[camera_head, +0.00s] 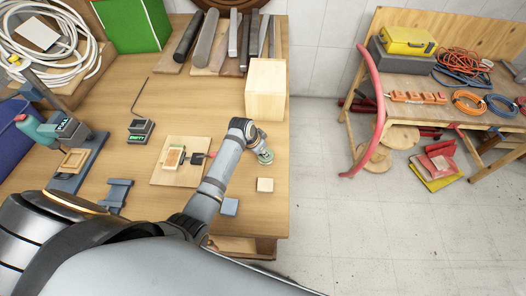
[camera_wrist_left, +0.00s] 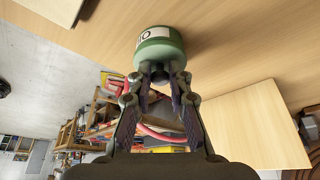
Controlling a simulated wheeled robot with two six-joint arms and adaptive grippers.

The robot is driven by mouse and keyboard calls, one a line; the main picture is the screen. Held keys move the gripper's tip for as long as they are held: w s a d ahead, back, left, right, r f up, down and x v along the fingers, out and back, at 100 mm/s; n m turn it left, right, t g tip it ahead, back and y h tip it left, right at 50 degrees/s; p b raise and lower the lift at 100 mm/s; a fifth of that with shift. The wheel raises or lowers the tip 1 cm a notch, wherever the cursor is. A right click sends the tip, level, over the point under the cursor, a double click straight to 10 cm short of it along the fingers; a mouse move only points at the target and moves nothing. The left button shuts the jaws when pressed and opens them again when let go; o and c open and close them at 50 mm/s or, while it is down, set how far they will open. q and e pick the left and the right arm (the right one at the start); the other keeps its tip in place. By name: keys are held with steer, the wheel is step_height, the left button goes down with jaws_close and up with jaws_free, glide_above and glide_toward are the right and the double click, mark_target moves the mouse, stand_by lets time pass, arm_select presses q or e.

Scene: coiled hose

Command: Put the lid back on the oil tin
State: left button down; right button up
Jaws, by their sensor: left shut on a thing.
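The green oil tin (camera_head: 265,156) stands near the right edge of the workbench (camera_head: 120,200), partly covered by my left arm. In the left wrist view the tin (camera_wrist_left: 160,48) shows upside down, with part of its white label. My left gripper (camera_head: 256,146) is at the tin's top end. In the wrist view its fingertips (camera_wrist_left: 159,76) are closed together on a small dark piece, which looks like the knob of the lid (camera_wrist_left: 158,70). The lid lies against the tin's end; I cannot tell whether it is fully seated. My right gripper is not in view.
A pale wooden box (camera_head: 265,90) stands just behind the tin. A pale block (camera_head: 265,185) and a blue block (camera_head: 229,206) lie in front. A wooden board (camera_head: 168,176) with small parts is to the left. Open floor (camera_head: 330,220) lies right of the bench.

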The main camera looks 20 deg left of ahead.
arm_select(q)
steer(key=c, duration=1.2)
jaws_free()
steer(key=shift+o, duration=0.2)
steer(key=o, duration=0.5)
steer(key=shift+r, duration=0.1)
steer(key=shift+r, duration=3.4)
